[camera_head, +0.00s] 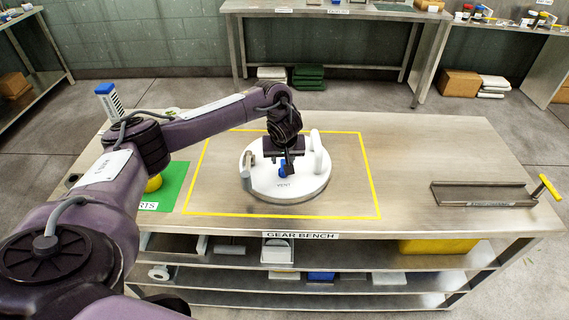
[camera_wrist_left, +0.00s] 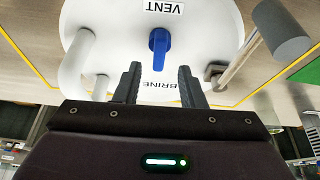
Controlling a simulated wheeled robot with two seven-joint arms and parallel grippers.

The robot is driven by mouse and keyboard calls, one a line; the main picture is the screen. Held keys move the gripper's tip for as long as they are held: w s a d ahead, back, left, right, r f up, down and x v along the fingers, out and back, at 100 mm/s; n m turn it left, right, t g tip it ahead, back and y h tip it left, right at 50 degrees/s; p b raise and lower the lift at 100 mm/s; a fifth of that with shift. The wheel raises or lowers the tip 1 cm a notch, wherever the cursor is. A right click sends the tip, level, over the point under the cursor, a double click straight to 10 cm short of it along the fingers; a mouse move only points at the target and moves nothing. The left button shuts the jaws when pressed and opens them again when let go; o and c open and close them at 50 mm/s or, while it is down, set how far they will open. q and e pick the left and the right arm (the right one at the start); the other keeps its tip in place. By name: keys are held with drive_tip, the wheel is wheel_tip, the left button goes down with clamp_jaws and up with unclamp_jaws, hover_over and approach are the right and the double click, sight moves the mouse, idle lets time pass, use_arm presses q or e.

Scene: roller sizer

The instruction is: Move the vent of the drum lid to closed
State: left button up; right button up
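The white round drum lid (camera_head: 305,190) lies on the bench inside a yellow outline, with VENT and BRINE printed on it. It fills the top of the left wrist view (camera_wrist_left: 205,25). Its vent is a blue lever knob (camera_wrist_left: 158,48) between the two words, its narrow end towards BRINE; part of the knob shows in the head view (camera_head: 282,172). My left gripper (camera_wrist_left: 158,75) is open and empty. Its fingertips point at the lid, and the knob shows beyond and between them; contact cannot be told. My right gripper is not in view.
An upright white handle (camera_head: 318,150) stands on the lid's right, and a metal clamp-like part (camera_head: 247,165) on its left. A green mat (camera_head: 170,190) with a yellow object lies left. A metal tray (camera_head: 480,193) with a yellow handle lies right; bench between is clear.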

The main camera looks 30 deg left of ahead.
sight(283, 163)
use_arm(q)
drive_tip(key=shift+x, duration=2.35)
drive_tip(key=shift+w, duration=0.1)
drive_tip(key=shift+c, duration=0.3)
drive_tip(key=shift+r, duration=0.1)
clamp_jaws()
